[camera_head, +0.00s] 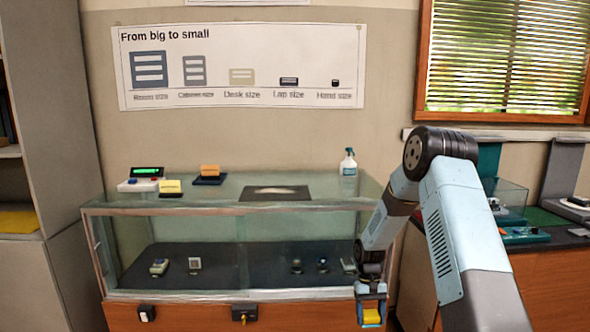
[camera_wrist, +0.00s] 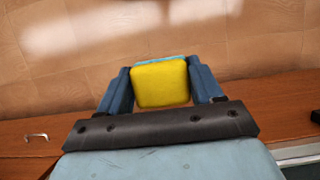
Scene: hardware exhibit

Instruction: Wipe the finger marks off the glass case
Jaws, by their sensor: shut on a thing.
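The glass case (camera_head: 170,225) stands against the wall in the head view, on a wooden base with small fittings. I cannot make out finger marks on its panes. My gripper (camera_head: 371,308) hangs low at the right front corner of the case, fingers pointing down. It is shut on a yellow sponge (camera_head: 372,317) with a light blue backing. In the wrist view the sponge (camera_wrist: 160,84) sits between the two blue fingers. Whether the sponge touches the case cannot be told.
A spray bottle (camera_head: 348,163), a dark panel (camera_head: 275,193) and several small devices stand on the case top. Small gadgets lie inside on a dark floor. A counter (camera_head: 540,285) with a clear box is at right, shelving (camera_head: 45,120) at left.

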